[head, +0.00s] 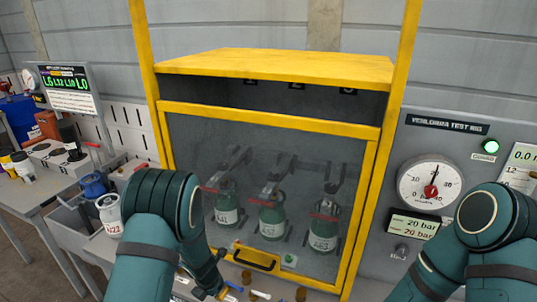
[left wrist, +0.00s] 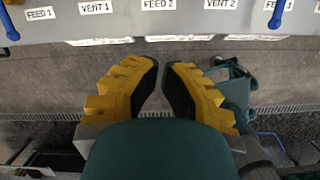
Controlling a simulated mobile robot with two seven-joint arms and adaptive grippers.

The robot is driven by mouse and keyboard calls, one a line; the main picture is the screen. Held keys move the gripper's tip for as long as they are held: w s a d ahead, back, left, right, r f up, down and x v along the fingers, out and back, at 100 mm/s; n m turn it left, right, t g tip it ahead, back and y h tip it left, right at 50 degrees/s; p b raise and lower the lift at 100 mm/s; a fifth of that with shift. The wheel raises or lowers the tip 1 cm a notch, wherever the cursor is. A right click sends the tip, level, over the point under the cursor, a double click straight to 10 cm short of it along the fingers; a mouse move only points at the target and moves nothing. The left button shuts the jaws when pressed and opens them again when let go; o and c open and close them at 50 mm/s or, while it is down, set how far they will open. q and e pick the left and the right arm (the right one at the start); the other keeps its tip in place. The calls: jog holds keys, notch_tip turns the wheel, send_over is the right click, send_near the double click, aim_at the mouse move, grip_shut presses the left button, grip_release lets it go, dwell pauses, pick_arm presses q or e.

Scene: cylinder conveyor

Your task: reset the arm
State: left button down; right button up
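My left arm (head: 163,225) comes in at the lower left of the head view, in front of the yellow-framed cabinet. In the left wrist view my left gripper (left wrist: 160,68) has yellow fingers with black pads. A gap shows between them with only the grey floor behind, so it is open and empty. My right arm (head: 480,235) is at the lower right of the head view, in front of the grey test panel. My right gripper is outside both views.
The yellow cabinet (head: 270,67) has its clear door down, with three green cylinders behind it. The test panel (head: 440,140) with a gauge (head: 430,185) stands right. A white cylinder (head: 110,214) stands left. A labelled panel edge (left wrist: 185,22) lies ahead of the left gripper.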

pick_arm(q)
jog(key=s+d+f+m+h+b, duration=0.1)
jog(key=s+d+f+m+b, duration=0.3)
jog(key=s+m, duration=0.5)
jog(key=s+d+f+m+h+b, duration=0.2)
jog(key=s+d+f+m+b, duration=0.3)
jog(key=m, duration=1.4)
jog(key=s+f, duration=0.1)
jog(key=s, duration=0.3)
jog(key=shift+s+m, duration=0.25)
jog(key=shift+m, duration=0.15)
pick_arm(e)
notch_tip(320, 180, down, 10)
jog(key=shift+s+a+f, duration=0.2)
jog(key=shift+s+a, duration=0.05)
pick_arm(q)
jog(key=shift+d, duration=0.1)
